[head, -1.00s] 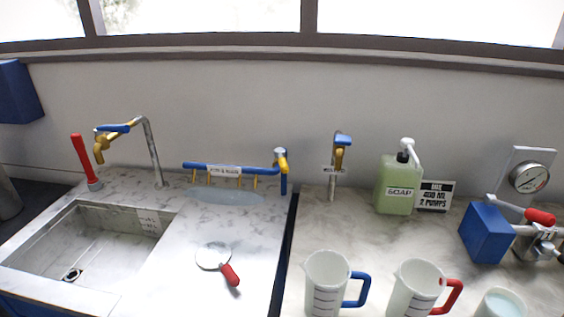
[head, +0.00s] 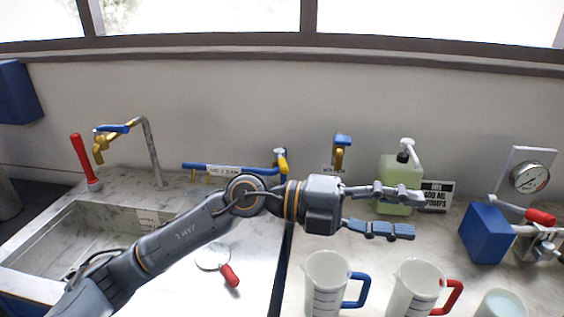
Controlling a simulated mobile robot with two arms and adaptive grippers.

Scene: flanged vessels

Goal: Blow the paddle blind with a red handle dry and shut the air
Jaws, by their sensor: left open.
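The paddle blind with a red handle (head: 230,275) lies on the pale counter right of the sink. I cannot tell whether air flows. My left gripper (head: 417,214) is open and empty, pointing right in front of the soap bottle, well right of the blind. My right gripper is not in view.
The sink (head: 45,245) and a tall tap (head: 152,150) are at left. A soap bottle (head: 399,175), a sign (head: 438,195), two measuring jugs (head: 325,285) (head: 408,285) and a blue block with gauge (head: 488,233) stand at right. A dark gap divides the counters.

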